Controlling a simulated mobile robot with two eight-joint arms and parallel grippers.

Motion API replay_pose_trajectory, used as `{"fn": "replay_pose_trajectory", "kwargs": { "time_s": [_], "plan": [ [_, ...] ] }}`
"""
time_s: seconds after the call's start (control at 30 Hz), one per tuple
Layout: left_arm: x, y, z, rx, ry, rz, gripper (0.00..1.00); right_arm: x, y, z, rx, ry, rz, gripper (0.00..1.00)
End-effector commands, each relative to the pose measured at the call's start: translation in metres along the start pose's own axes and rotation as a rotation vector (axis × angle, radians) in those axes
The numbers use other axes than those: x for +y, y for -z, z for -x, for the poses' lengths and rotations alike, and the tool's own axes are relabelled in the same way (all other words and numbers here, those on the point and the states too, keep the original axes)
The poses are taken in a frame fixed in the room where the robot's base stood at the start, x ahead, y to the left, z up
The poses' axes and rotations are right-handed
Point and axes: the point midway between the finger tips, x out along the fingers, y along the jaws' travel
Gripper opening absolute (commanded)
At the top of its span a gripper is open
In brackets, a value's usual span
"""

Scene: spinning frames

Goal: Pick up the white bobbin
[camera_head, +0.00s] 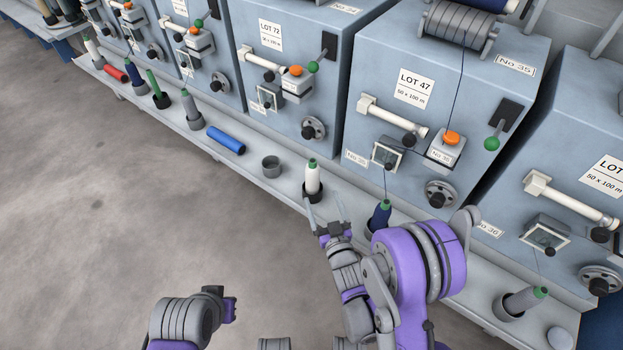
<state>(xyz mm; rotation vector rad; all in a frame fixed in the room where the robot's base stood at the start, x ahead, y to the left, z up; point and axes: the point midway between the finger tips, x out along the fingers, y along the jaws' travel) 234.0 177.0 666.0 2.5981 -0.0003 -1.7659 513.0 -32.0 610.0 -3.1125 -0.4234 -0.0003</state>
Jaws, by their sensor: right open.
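The white bobbin (312,177) has a green top and stands upright in a dark holder on the shelf, in the middle of the view. My right gripper (325,217) is open just below and in front of it in the picture, with its thin fingers pointing up toward the bobbin. I see nothing between the fingers. Whether a finger touches the holder is hard to tell. My left arm (190,318) shows at the bottom left; its gripper fingers cannot be made out.
The grey shelf (252,150) runs along the machines. An empty grey cup (271,166) and a lying blue bobbin (226,140) are left of the white bobbin. A dark blue bobbin (380,214) stands right, close to my right arm. A machine (400,85) rises behind. The floor at left is clear.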

Motion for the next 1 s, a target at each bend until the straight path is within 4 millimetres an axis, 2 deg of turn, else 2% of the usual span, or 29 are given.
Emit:
{"fn": "replay_pose_trajectory", "kwargs": {
  "time_s": [0.1,0.27,0.4,0.63,0.9,1.0],
  "plan": [
    [0.0,0.006,0.025,0.007,0.0,0.0,0.0,0.0,0.008,-0.01,0.002,0.0,0.001,0.89],
    [0.0,0.013,0.05,0.015,0.0,0.0,0.0,0.0,0.009,-0.023,0.003,-0.001,0.001,0.89],
    [0.0,0.011,0.044,0.013,0.0,0.0,0.0,0.0,0.002,-0.043,0.0,-0.001,0.0,0.89],
    [0.0,0.011,0.043,0.013,0.0,0.0,0.0,0.0,0.0,-0.06,-0.001,-0.001,0.0,0.89],
    [0.0,0.01,0.041,0.012,0.0,0.0,0.0,-0.002,-0.004,-0.098,-0.001,-0.001,0.0,0.89],
    [0.0,0.01,0.041,0.012,0.0,0.0,0.0,-0.002,-0.004,-0.103,-0.001,-0.001,0.0,0.89]
  ]
}}
